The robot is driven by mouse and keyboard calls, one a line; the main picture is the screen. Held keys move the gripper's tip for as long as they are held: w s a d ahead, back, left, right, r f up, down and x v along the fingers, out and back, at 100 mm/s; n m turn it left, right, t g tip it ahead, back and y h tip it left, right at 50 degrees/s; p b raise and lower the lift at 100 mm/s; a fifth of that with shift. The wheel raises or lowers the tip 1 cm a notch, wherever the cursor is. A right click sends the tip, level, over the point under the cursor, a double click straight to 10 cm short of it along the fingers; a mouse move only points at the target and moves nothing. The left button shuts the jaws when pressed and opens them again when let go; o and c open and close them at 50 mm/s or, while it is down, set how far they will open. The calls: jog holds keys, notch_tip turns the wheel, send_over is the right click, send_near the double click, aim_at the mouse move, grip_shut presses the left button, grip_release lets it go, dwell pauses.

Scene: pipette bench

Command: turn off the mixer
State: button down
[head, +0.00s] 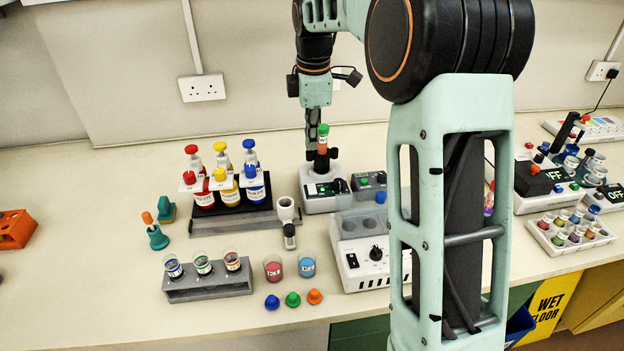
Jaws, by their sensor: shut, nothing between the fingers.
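The mixer appears to be the small white and grey unit (318,205) near the middle of the bench. It has a dark panel on its front with a small green spot. A tube with a green cap and orange contents (322,143) stands upright in the dark holder on its top. My gripper (312,157) points down, shut and empty, with its fingertips just left of the tube and above the unit. The tube partly overlaps the fingers in the picture; I cannot tell whether they touch. The switch position is too small to read.
A rack with red, yellow and blue bottles (229,188) stands left. A white box with a black knob (360,255) sits in front right, partly behind my arm. Cups (273,269), loose caps (293,299) and a grey vial rack (208,287) are near the front.

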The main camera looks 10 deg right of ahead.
aim_at(312, 186)
jog(key=b, duration=0.4)
jog(key=shift+w+d+r, duration=0.2)
jog(key=shift+w+d, duration=0.05)
jog(key=f, duration=0.4)
jog(key=w+f, duration=0.1)
jog(key=f, duration=0.7)
jog(key=shift+w+f+b, duration=0.25)
jog(key=shift+f+b, duration=0.05)
jog(key=shift+b, duration=0.05)
jog(key=shift+w+f, duration=0.1)
jog(key=shift+f, duration=0.55)
jog(key=shift+w+f, duration=0.1)
jog(key=shift+f, duration=0.25)
